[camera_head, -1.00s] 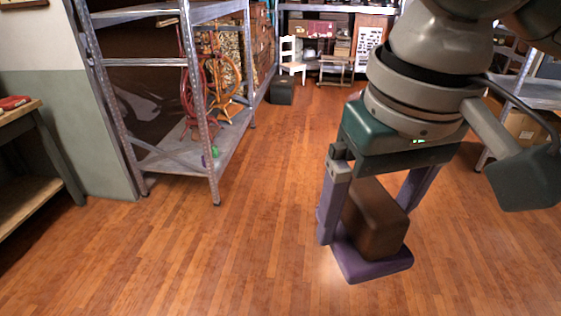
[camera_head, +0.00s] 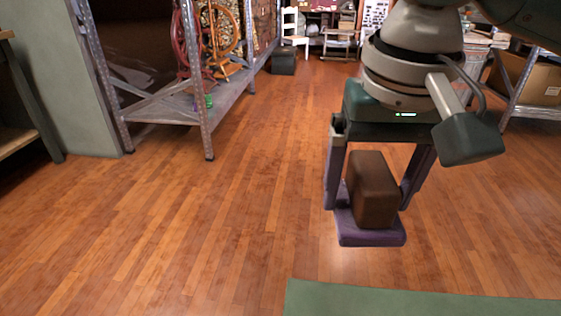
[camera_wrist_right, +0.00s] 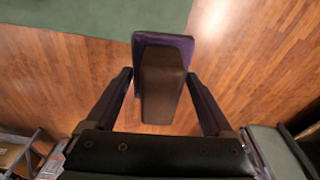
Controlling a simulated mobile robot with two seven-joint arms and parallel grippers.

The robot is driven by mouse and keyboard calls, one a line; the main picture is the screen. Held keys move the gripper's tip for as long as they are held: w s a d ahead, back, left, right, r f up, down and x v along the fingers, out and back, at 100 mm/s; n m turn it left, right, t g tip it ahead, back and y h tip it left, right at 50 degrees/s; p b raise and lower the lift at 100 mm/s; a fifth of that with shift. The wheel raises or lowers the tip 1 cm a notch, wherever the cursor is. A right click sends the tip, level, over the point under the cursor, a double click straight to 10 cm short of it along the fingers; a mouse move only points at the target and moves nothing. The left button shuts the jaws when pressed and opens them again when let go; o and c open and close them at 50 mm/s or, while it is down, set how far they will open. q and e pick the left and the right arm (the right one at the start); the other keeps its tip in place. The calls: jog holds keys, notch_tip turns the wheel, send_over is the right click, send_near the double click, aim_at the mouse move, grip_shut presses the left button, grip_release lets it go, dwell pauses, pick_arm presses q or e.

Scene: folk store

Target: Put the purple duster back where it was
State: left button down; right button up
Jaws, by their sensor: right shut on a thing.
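The purple duster (camera_head: 371,236) has a flat purple base and a brown block-shaped handle (camera_head: 374,190). My right gripper (camera_head: 368,203) is shut on the brown handle, with one finger on each side, and holds the duster above the wooden floor with the purple base down. In the right wrist view the brown handle (camera_wrist_right: 162,85) sits between the two fingers, and the purple base (camera_wrist_right: 165,40) shows beyond it. My left gripper is in neither view.
A green surface (camera_head: 420,302) shows at the bottom edge, also in the right wrist view (camera_wrist_right: 90,18). A metal shelf (camera_head: 190,112) with spinning wheels stands at left. A dark box (camera_head: 284,61) and white chair (camera_head: 293,28) are at the back. The middle floor is clear.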

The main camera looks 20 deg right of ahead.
jog(key=shift+m, duration=0.6)
jog(key=f+b, duration=0.7)
jog(key=f, duration=0.3)
jog(key=f+b, duration=0.8)
jog(key=f, duration=0.3)
jog(key=w+d+f+b, duration=0.1)
jog(key=f+b, duration=0.7)
jog(key=f, duration=0.3)
notch_tip(320, 180, down, 4)
jog(key=b, duration=0.3)
jog(key=shift+f+b, duration=0.15)
jog(key=shift+b, duration=0.15)
jog(key=shift+a, duration=0.1)
jog(key=o, duration=1)
jog(key=shift+o, duration=0.2)
